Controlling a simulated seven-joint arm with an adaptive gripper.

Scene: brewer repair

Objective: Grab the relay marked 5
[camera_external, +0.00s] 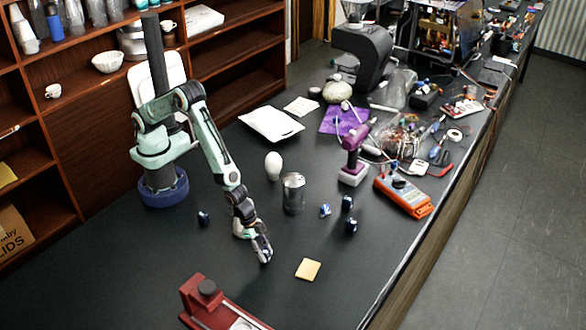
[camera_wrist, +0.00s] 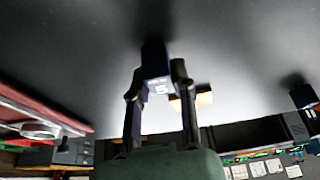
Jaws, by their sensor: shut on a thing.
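My gripper (camera_external: 263,253) reaches down low over the black table in front of my base. In the wrist view my gripper (camera_wrist: 157,84) is shut on a dark blue relay (camera_wrist: 153,55), with a finger on each side. Its near face carries a white label that looks like a 5, though the small print is blurred. The fingers hide its sides. Other dark blue relays stand apart on the table: one on the left (camera_external: 203,217), and three to the right (camera_external: 325,210), (camera_external: 347,203) and (camera_external: 351,226). Their marks are too small to read.
A silver can (camera_external: 293,193) and a white bulb-shaped thing (camera_external: 273,166) stand behind my gripper. A red device (camera_external: 211,303) is at the front. An orange meter (camera_external: 403,195) and clutter fill the back right.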

